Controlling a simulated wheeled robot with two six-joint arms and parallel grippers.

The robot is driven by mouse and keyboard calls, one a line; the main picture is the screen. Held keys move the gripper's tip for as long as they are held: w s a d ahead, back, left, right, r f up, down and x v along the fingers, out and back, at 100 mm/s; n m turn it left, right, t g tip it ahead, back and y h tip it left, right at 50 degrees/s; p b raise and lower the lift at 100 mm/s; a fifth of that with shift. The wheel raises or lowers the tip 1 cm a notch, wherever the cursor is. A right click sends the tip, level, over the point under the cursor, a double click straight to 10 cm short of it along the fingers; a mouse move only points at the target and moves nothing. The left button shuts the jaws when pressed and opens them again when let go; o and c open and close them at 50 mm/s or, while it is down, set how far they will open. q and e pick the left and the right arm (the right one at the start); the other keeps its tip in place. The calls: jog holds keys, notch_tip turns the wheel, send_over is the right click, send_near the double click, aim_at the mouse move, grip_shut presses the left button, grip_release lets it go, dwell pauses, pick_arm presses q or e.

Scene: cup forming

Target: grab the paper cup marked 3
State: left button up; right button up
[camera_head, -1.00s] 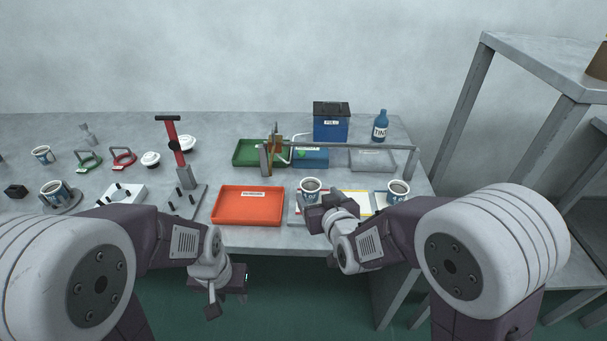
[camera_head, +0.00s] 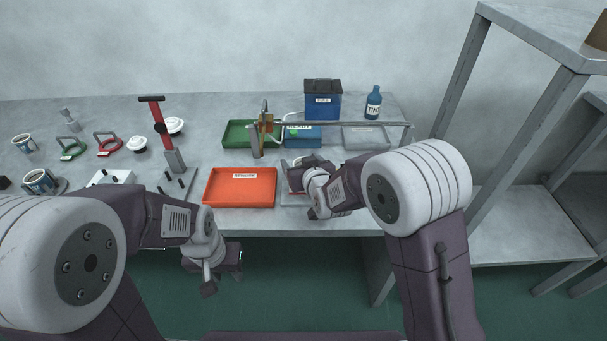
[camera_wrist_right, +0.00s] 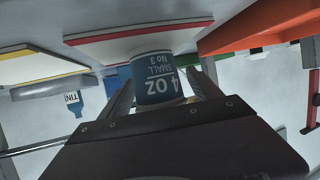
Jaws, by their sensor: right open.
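The paper cup (camera_wrist_right: 155,78) is blue and white, printed "4 OZ SMALL No 3", and appears upside down in the right wrist view. It stands on a white board with a red edge (camera_wrist_right: 110,48). My right gripper (camera_wrist_right: 163,84) is open, with one finger on each side of the cup; I cannot tell whether they touch it.
An orange-red tray (camera_head: 240,188) lies just left of my right gripper. Behind are a rail (camera_head: 340,124), a green tray (camera_head: 238,133), a blue box (camera_head: 322,103) and a tint bottle (camera_head: 373,103).

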jog(key=shift+r, duration=0.1)
jog(key=c, duration=1.4)
